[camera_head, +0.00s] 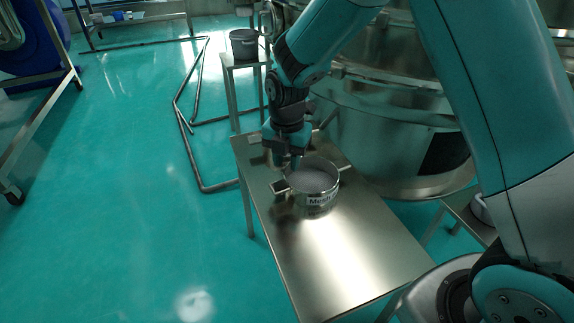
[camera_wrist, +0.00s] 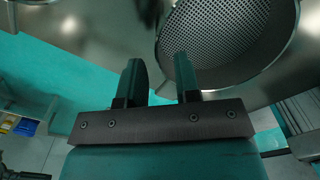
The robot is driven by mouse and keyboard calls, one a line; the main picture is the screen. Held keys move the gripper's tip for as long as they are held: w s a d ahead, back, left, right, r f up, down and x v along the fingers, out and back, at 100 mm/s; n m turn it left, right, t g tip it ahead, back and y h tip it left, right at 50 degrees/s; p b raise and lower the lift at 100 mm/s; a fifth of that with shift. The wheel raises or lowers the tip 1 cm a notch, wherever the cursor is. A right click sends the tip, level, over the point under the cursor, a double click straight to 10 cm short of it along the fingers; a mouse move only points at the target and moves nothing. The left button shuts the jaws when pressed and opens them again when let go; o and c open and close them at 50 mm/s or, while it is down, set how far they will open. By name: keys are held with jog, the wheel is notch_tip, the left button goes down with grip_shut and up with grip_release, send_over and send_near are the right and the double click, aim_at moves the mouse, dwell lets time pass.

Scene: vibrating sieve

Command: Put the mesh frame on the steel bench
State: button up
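The mesh frame (camera_head: 317,199) is a round metal ring with a "Mesh" label and small side handles. It appears to rest upright on the steel bench (camera_head: 350,255), toward its far end. In the wrist view, the perforated mesh frame (camera_wrist: 285,62) is at the upper right. My gripper (camera_head: 287,164) is just behind and left of the ring in the head view. Its two fingers (camera_wrist: 160,75) stand apart with nothing visible between them, and the right finger overlaps the ring's edge in view. Whether they touch the frame cannot be told.
A dark bucket (camera_head: 245,44) stands on a smaller stand behind the bench. A large steel sieve machine (camera_head: 385,135) is close to the bench's right side. Another low metal table (camera_head: 465,212) is at the right. The bench's near part is clear, with open green floor at left.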

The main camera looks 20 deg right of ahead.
notch_tip(320, 180, up, 8)
jog(key=p, duration=0.2)
jog(key=s+a+r+m+y, duration=0.1)
jog(key=s+r+m, duration=0.3)
jog(key=s+m, duration=0.3)
jog(key=s+a+r+m+y, duration=0.1)
jog(key=s+r+m, duration=0.3)
jog(key=s, duration=0.6)
jog(key=s+a+r+m+y, duration=0.2)
jog(key=s+r+m, duration=0.2)
jog(key=s+m, duration=0.5)
jog(key=shift+a+m, duration=0.3)
